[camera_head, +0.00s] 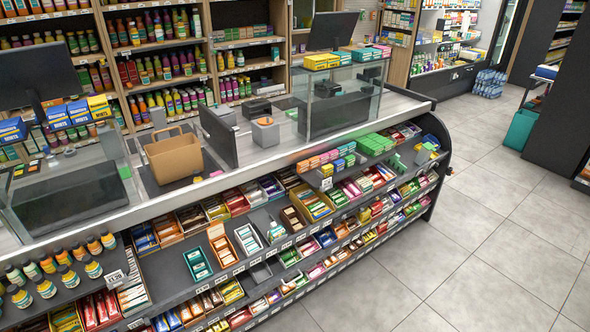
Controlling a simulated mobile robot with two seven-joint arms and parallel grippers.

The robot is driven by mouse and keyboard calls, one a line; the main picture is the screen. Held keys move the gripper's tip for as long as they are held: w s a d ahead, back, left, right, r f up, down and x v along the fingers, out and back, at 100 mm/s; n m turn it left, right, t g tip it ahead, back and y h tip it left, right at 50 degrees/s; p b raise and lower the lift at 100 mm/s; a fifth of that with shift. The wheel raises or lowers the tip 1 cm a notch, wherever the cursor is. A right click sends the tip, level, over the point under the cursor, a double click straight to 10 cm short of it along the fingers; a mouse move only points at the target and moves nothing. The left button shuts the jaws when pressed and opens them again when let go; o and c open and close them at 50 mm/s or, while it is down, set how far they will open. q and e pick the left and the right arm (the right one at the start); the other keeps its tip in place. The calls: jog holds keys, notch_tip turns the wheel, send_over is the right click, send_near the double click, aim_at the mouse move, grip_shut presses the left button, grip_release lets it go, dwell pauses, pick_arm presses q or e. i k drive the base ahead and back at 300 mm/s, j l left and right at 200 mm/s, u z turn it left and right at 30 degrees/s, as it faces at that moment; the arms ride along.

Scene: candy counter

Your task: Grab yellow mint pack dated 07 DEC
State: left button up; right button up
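More yellow packs (321,62) lie in a row on the right glass case (352,97), next to teal packs (362,54). Small yellow packs (350,160) also sit on the upper front shelf, beside blue and orange ones. No date is legible on any pack, so I cannot tell which one reads 07 DEC. Neither of my grippers is in view.
Bottles (93,267) stand at the lower left.

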aim_at(327, 171)
jog(key=i+l+u, duration=0.3)
jog(key=u, duration=0.15)
jog(key=i+l+u, duration=0.45)
jog(key=k+j, duration=0.1)
